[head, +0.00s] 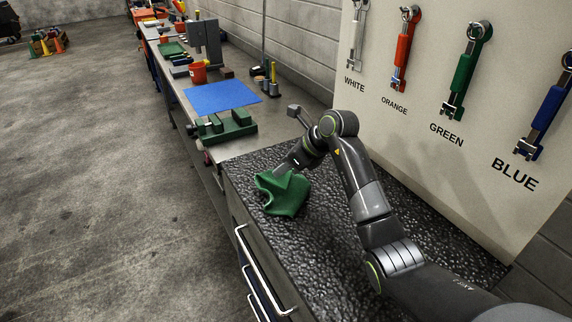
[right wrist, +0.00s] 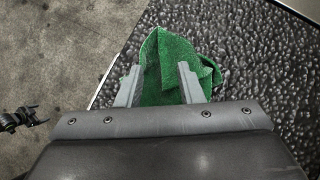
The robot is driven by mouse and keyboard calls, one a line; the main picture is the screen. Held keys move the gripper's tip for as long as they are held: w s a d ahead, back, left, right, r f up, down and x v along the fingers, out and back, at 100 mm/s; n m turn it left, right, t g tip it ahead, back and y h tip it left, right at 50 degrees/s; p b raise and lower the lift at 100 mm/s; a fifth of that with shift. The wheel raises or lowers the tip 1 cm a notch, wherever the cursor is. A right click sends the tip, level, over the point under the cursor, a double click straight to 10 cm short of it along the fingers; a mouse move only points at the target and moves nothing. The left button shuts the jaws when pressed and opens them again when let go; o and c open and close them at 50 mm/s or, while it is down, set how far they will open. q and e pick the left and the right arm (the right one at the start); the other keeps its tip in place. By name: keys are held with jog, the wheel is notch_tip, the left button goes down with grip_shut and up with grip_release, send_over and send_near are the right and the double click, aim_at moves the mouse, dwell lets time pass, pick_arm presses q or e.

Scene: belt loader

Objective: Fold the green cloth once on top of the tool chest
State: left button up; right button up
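The green cloth (head: 283,194) lies crumpled on the black, pebbled top of the tool chest (head: 345,240), near its left edge towards the far end. It also shows in the right wrist view (right wrist: 166,58), with an uneven, bunched outline. My right gripper (head: 284,169) reaches down to the cloth's far upper part. In the right wrist view my right gripper's fingers (right wrist: 160,78) stand apart, with cloth between and beyond them. Whether the fingertips touch the cloth is not clear. My left gripper does not show in the head view.
A panel with hanging wrenches (head: 460,75) stands right of the chest. The chest's near top is bare. Open floor (head: 90,170) lies left.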

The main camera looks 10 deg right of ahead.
jog(key=o, duration=0.8)
notch_tip(320, 180, up, 9)
jog(key=p, duration=0.4)
jog(key=shift+f, duration=0.1)
